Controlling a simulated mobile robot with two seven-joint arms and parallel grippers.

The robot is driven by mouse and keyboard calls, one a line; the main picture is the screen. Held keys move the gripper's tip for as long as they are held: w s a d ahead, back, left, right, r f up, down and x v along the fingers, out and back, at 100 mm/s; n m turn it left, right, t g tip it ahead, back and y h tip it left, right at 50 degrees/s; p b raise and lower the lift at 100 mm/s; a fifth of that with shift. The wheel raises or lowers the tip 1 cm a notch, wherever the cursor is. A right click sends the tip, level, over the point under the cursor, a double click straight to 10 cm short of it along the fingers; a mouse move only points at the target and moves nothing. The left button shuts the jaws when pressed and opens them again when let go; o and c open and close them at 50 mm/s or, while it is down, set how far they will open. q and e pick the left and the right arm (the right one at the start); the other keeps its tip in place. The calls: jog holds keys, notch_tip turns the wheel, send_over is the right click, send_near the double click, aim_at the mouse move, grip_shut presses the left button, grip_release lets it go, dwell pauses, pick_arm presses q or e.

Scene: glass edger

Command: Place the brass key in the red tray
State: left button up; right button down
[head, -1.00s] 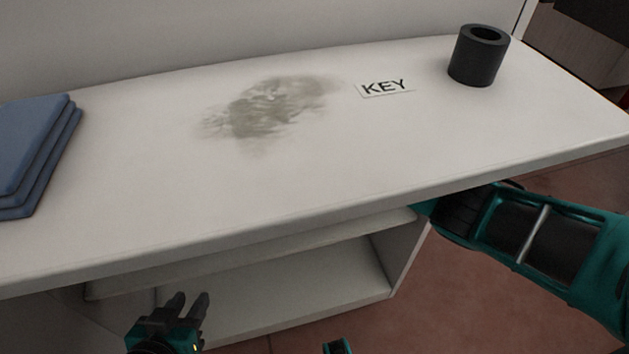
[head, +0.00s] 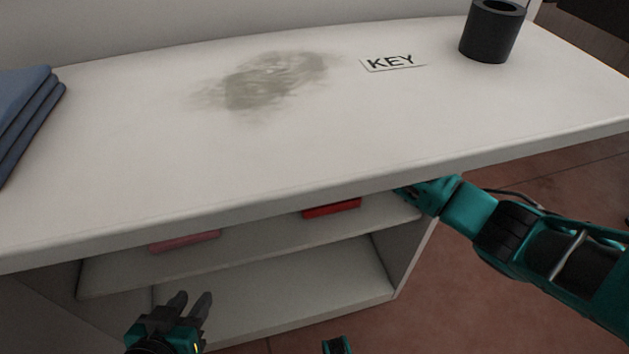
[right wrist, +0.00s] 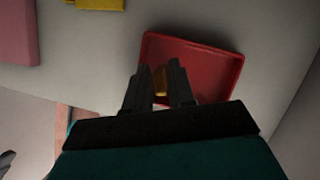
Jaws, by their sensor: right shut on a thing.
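The red tray (head: 332,209) sits on the upper shelf under the countertop, only its front edge showing in the head view. In the right wrist view the red tray (right wrist: 215,65) lies beyond my fingers. My right gripper (right wrist: 160,75) is shut on a small brass-coloured piece, the brass key (right wrist: 160,83), mostly hidden between the fingers. The fingers overlap the tray in that view; I cannot tell the height between them. In the head view the right gripper is hidden under the counter edge. My left gripper (head: 190,298) is open and empty, low before the shelves.
A pink object (head: 185,241) lies left of the tray on the same shelf; a yellow object (right wrist: 95,4) shows at the wrist view's top. The white countertop (head: 250,160) overhangs the shelf. On it are folded blue cloths (head: 25,110), a KEY label (head: 392,62) and a dark cup (head: 490,35).

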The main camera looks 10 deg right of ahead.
jog(key=shift+d+f, duration=0.15)
jog(key=shift+f, duration=0.1)
jog(key=shift+r, duration=0.1)
jog(key=c, duration=1.4)
grip_release()
jog(key=shift+f, duration=0.2)
jog(key=o, duration=0.4)
jog(key=shift+o, duration=0.2)
jog(key=shift+r, duration=0.1)
